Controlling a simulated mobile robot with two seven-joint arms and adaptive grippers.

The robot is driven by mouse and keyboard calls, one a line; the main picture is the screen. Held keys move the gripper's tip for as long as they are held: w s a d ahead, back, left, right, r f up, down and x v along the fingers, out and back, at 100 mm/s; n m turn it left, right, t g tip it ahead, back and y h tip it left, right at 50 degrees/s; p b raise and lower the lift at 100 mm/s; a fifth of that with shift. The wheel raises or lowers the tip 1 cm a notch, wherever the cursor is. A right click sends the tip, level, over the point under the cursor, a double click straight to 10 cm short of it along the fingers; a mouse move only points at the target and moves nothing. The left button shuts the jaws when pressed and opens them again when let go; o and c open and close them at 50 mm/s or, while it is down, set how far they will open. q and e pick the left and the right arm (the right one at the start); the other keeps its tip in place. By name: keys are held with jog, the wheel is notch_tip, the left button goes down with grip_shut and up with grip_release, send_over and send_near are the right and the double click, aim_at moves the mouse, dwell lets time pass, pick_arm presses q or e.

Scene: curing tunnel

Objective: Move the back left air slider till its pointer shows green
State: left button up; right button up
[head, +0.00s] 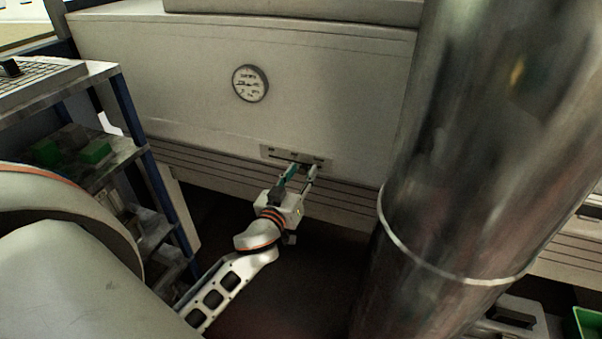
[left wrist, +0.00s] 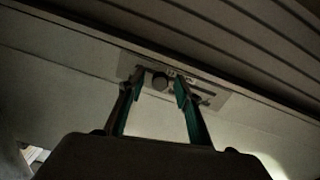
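The slider plate (head: 268,151) is a pale strip with a dark slot, low on the cream tunnel wall. In the left wrist view the plate (left wrist: 216,99) shows with a round dark knob (left wrist: 160,82). My left gripper (head: 302,171) is at the plate with its fingers apart. In the left wrist view the left gripper (left wrist: 160,84) has one green-padded finger on each side of the knob, with visible gaps; I cannot tell how deep they reach. The pointer and any green mark are too small to read. My right gripper is not seen.
A round dial gauge (head: 250,83) sits on the wall above left of the plate. A large shiny metal cylinder (head: 470,150) blocks the right side. A blue-framed shelf rack (head: 135,115) with green items (head: 94,152) stands at left. A green bin (head: 588,324) shows at lower right.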

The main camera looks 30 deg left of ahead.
aim_at(295, 161)
pick_arm(q)
grip_shut()
jog(key=shift+s+a+p, duration=0.25)
jog(key=shift+a, duration=0.65)
jog(key=shift+s+a+p, duration=0.2)
jog(key=shift+a, duration=0.7)
jog(key=shift+d, duration=0.1)
grip_release()
